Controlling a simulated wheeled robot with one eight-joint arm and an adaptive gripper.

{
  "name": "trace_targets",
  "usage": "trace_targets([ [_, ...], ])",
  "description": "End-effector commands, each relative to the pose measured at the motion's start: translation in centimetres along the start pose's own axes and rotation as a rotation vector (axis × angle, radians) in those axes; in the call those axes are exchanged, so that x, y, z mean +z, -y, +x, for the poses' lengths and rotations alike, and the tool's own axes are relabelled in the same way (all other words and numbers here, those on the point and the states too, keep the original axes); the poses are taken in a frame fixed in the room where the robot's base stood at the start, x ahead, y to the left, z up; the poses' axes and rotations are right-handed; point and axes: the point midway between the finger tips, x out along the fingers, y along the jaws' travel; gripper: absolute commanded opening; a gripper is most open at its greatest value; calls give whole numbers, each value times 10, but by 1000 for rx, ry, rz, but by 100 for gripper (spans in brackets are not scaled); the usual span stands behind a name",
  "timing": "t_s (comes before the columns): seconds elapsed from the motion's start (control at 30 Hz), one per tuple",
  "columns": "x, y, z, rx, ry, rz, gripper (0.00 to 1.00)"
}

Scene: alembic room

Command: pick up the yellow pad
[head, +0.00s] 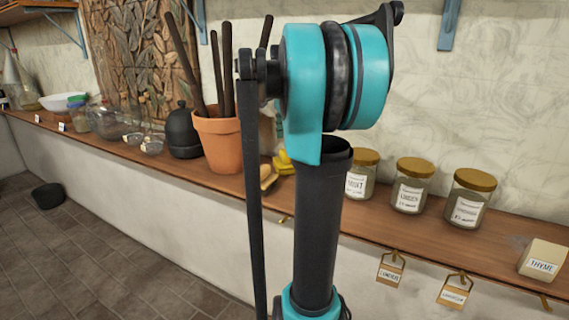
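A small yellow object (284,164), likely the yellow pad, lies on the wooden shelf (386,212), just right of the terracotta pot. My arm's dark column passes in front of its right side, so part of it is hidden and its full shape cannot be told. A small tan wooden piece (267,178) lies close in front of it. My teal and black arm stands in the middle of the head view. My gripper is not in view.
The terracotta pot (222,145) with dark sticks and a dark vessel (182,132) stand left of the yellow object. Labelled jars (411,186) stand to the right, and a THYME block (543,259) at far right. Hanging tags (390,269) line the shelf edge. The floor (75,255) at left looks mostly clear.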

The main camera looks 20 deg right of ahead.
Motion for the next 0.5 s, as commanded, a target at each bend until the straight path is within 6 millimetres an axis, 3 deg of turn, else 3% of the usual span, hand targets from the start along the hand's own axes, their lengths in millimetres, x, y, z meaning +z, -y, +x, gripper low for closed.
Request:
trace_targets([
  [0.27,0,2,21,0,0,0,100],
  [0.5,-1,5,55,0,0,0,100],
])
